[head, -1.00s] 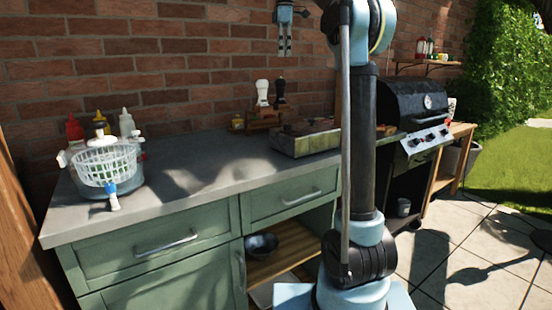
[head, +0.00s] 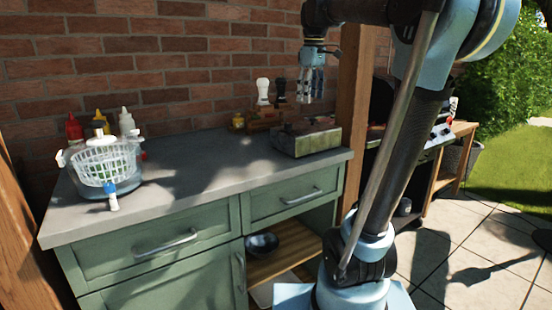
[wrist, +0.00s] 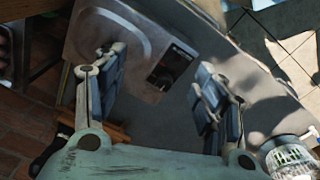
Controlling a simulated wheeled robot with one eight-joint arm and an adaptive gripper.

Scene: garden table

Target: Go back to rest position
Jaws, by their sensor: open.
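My gripper (head: 311,84) hangs pointing down in the head view, in the air above the counter and near the metal box-shaped burner. Its two fingers stand apart with nothing between them. In the wrist view the open fingers (wrist: 160,95) frame the counter and the burner (wrist: 120,40) below, with a dark knob on the burner's front panel. The burner (head: 306,137) also shows at the right end of the counter in the head view. My arm rises at the right and bends over to the left at the top.
The grey counter (head: 190,180) is clear in its middle. A white basket (head: 104,162) and several sauce bottles stand at its left. Two mills (head: 263,92) stand at the back wall. A wooden post (head: 354,110) is right of my gripper. A black grill stands behind my arm.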

